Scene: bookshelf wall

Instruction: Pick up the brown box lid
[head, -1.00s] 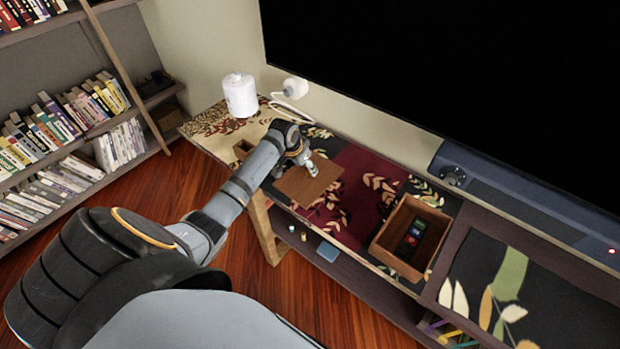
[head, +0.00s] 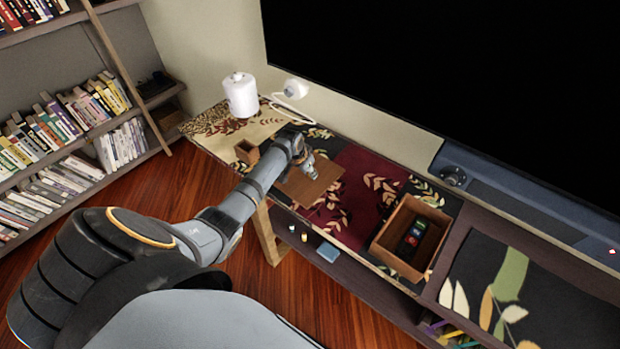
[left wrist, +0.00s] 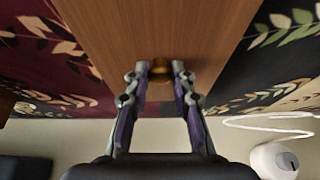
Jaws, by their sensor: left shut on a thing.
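The brown box lid (head: 318,190) is a flat wooden board at the middle of the patterned cabinet top in the head view. Its wood face fills the upper middle of the left wrist view (left wrist: 160,30), with a round brassy knob (left wrist: 160,70). My left gripper (left wrist: 160,74) is shut on the knob, one finger on each side. In the head view the left gripper (head: 309,170) is at the lid's far edge, partly hidden by its wrist. I cannot tell whether the lid touches the cabinet top. My right gripper is out of view.
An open brown box (head: 385,240) with small dark items inside stands to the right on the cabinet. A small brown container (head: 246,152) and a white roll-shaped object (head: 240,96) stand to the left. A large black screen (head: 450,70) rises behind. A bookshelf (head: 80,130) is at left.

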